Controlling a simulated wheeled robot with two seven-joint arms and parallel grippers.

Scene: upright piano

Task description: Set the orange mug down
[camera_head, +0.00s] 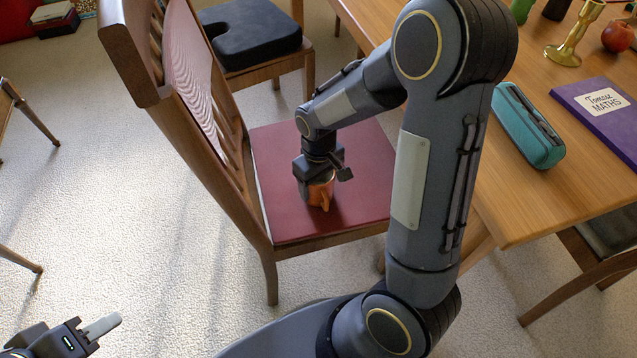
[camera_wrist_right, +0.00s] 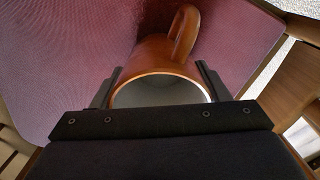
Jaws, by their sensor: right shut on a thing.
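The orange mug (camera_head: 319,192) is upright at the red seat of a wooden chair (camera_head: 285,225); I cannot tell for sure whether its base touches the seat. My right gripper (camera_head: 318,178) reaches down from above and is shut on the mug, with a finger on each side. In the right wrist view the mug (camera_wrist_right: 168,88) shows its pale, empty inside and its handle pointing up in the picture, between the two fingers (camera_wrist_right: 160,92). The red seat (camera_wrist_right: 75,65) lies behind it. My left gripper (camera_head: 100,328) is at the bottom left, far from the mug, only partly in view.
The chair's slatted wooden back (camera_head: 205,110) stands left of the mug. Another chair with a dark cushion (camera_head: 248,32) stands behind. The seat around the mug is clear.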

